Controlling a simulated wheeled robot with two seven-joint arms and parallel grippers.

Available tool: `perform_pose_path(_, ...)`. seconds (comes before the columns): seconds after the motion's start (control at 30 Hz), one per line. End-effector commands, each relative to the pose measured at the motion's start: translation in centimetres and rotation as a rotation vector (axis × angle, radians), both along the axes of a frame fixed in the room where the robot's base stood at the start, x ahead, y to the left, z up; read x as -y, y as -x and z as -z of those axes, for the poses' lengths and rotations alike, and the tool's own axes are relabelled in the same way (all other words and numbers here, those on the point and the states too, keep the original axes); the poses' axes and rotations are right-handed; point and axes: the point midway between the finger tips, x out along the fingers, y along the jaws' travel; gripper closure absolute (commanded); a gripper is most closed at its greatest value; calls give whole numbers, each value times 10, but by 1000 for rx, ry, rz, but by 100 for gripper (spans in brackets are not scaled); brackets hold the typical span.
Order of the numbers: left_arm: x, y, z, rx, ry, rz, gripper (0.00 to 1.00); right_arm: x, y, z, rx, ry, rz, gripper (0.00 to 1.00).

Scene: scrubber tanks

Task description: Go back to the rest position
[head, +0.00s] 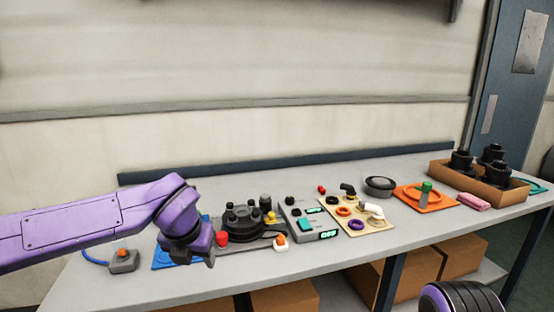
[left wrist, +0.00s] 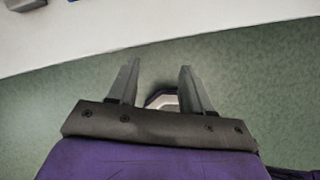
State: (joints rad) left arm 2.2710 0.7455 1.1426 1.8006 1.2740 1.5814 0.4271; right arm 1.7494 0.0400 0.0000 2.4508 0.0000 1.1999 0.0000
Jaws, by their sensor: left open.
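My left arm comes in from the left in the head view, and its purple wrist bends down over the left part of the bench (head: 140,290). The fingers of my left gripper do not show clearly there. In the left wrist view my left gripper (left wrist: 160,85) is open, with two grey fingers apart and nothing between them. It points over green floor, with the pale bench edge beyond its tips. A black and purple rounded part, seemingly mine, shows at the bottom right of the head view. My right gripper does not show.
The bench carries a black tank unit (head: 243,220), a grey control box (head: 308,220), a tan board with rings (head: 372,228), an orange plate (head: 410,203) and a cardboard tray (head: 512,196) with black parts. A grey switch box (head: 123,262) lies left. Cardboard boxes (head: 285,300) stand below.

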Motion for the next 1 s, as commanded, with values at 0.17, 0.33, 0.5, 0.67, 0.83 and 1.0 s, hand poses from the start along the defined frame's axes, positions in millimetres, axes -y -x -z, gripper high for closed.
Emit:
perform_pose_path(0.17,-1,1,34,-11,-101,61,50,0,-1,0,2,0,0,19)
perform_pose_path(0.33,-3,5,78,-29,-231,155,50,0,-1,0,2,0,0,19)
perform_pose_path(0.5,-8,17,138,-60,-412,315,50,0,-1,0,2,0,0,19)
perform_pose_path(0.67,-20,46,213,-113,-632,576,50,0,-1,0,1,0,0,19)
perform_pose_path(0.83,-51,131,323,-233,-923,1165,50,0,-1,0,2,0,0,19)
perform_pose_path(1.0,-96,246,387,-354,-1019,1853,50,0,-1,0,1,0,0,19)
